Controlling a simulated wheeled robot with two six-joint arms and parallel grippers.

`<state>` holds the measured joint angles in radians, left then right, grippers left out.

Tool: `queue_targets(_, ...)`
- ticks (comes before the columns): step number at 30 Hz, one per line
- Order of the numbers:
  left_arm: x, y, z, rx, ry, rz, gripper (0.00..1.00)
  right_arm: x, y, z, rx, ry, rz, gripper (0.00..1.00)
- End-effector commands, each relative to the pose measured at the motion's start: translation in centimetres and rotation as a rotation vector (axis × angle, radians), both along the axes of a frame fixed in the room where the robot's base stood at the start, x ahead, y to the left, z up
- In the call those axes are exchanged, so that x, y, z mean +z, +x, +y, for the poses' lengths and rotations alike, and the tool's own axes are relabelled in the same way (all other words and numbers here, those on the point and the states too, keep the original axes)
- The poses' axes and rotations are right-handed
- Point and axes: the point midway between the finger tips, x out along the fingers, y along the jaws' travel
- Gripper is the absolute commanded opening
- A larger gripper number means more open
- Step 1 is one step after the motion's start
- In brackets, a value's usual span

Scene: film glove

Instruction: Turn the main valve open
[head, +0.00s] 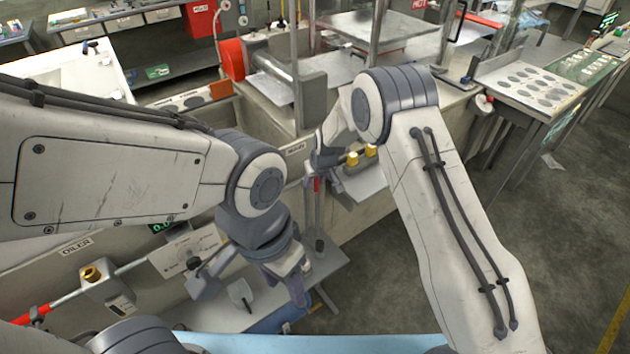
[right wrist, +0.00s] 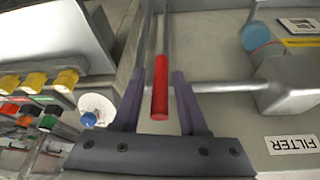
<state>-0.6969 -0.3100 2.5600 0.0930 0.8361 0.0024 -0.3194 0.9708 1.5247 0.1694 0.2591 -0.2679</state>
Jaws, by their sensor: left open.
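A red-handled lever (right wrist: 160,92) shows in the right wrist view, with a metal bar behind it. Its red grip (head: 317,184) is a small patch below my right wrist in the head view. My right gripper (right wrist: 159,76) is open, with one purple finger on each side of the red grip and a gap visible on both sides. I cannot tell how deep the grip sits between the fingers. My left gripper (head: 284,284) is open and empty, low in front of the machine. No label naming the main valve is readable.
A FILTER label (right wrist: 291,143) is at the right wrist view's lower right. Yellow buttons (right wrist: 36,80) lie left of my right fingers. Another red handle (head: 36,315) is at lower left by the OILER label (head: 76,246).

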Motion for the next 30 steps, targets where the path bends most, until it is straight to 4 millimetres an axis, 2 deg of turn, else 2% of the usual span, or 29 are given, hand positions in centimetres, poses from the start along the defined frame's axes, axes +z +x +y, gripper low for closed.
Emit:
queue_targets(1, 0.00, 0.00, 0.00, 0.000, 0.000, 0.000, 0.50, 0.02, 0.00, -0.01, 0.000, 0.000, 0.000, 0.19)
queue_targets(2, 0.00, 0.00, 0.00, 0.000, 0.000, 0.000, 0.50, 0.02, 0.00, -0.01, 0.000, 0.000, 0.000, 0.07)
queue_targets(3, 0.00, 0.00, 0.00, 0.000, 0.000, 0.000, 0.50, 0.02, 0.00, -0.01, 0.000, 0.000, 0.000, 0.00)
queue_targets(30, 0.01, 0.00, 0.00, 0.000, 0.000, 0.000, 0.50, 0.08, 0.01, -0.11, -0.001, 0.000, 0.000, 0.00)
